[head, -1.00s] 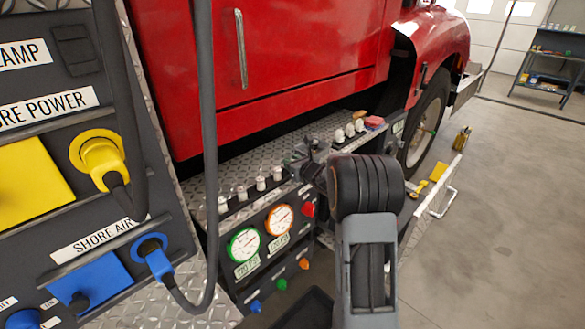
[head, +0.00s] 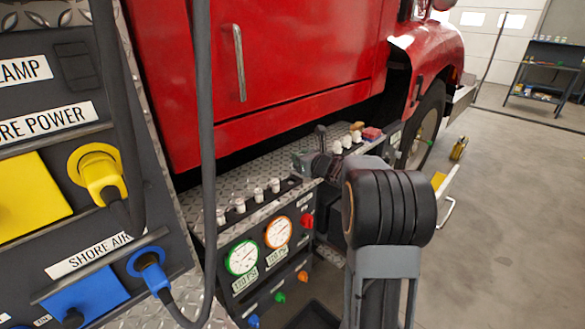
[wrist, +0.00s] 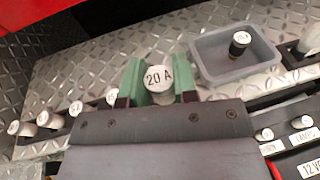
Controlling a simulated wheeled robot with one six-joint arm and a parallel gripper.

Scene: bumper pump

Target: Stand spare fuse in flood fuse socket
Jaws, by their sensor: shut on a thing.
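In the wrist view the two green fingers of my gripper (wrist: 158,84) are shut on a fuse (wrist: 158,76) with a round white top marked 20 A. The fuse is between the fingertips above the diamond-plate ledge; its lower end is hidden, so I cannot tell whether it touches a socket. A row of white-topped fuses (wrist: 77,108) runs to the left of my gripper, and it also shows in the head view (head: 258,194). The flood label is not readable.
A grey tray (wrist: 214,71) to the right of my gripper holds a dark fuse with a white top (wrist: 240,40). More white posts (head: 347,141) stand further right. Below the ledge are gauges (head: 242,257) and coloured knobs. A hanging grey cable (head: 207,150) crosses the left side.

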